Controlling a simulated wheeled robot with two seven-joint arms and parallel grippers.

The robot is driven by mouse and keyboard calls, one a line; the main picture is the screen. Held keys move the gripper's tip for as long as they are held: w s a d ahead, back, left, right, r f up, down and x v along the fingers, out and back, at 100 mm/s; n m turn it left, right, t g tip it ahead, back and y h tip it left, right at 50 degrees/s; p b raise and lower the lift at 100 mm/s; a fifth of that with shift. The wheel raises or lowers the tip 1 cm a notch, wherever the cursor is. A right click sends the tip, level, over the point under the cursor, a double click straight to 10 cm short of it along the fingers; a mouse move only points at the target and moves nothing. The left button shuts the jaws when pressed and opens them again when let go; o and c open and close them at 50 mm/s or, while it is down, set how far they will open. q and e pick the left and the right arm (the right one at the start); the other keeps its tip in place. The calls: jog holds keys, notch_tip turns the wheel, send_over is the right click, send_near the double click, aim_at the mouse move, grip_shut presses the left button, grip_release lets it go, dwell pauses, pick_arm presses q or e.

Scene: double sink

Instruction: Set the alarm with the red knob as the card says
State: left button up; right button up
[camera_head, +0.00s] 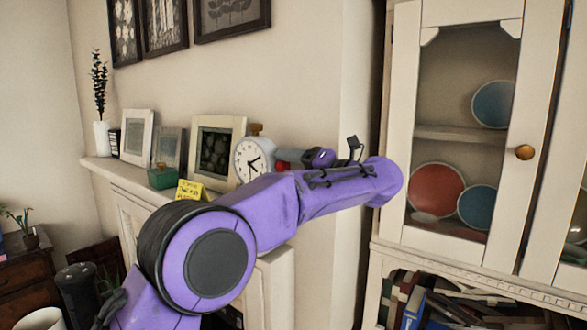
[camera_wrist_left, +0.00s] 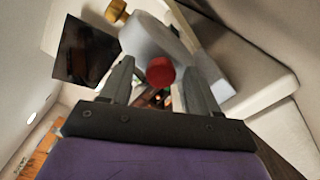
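The alarm clock (camera_head: 251,160) stands on the mantel shelf, its white dial partly turned to the head camera; its hands are too small to read surely. In the left wrist view the clock's pale body (camera_wrist_left: 150,38) shows from behind, with the red knob (camera_wrist_left: 160,71) facing my camera. My left gripper (camera_wrist_left: 160,66) is open behind the clock; the knob appears between its two fingers with a gap on each side. In the head view the left gripper (camera_head: 290,156) is partly hidden by my arm. The yellow card (camera_head: 190,190) stands left of the clock, its writing unreadable. My right gripper is out of view.
A green box (camera_head: 161,177) and picture frames (camera_head: 217,150) stand on the mantel (camera_head: 110,168) left of and behind the clock. A white cabinet (camera_head: 400,130) with plates stands at the right. A brass-coloured piece (camera_wrist_left: 116,11) tops the clock.

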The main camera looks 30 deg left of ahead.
pick_arm(q)
jog(key=shift+d+f, duration=0.15)
jog(key=shift+d, duration=0.1)
jog(key=d+b, duration=0.3)
jog(key=d, duration=0.7)
jog(key=shift+s, duration=0.45)
jog(key=shift+a, duration=0.1)
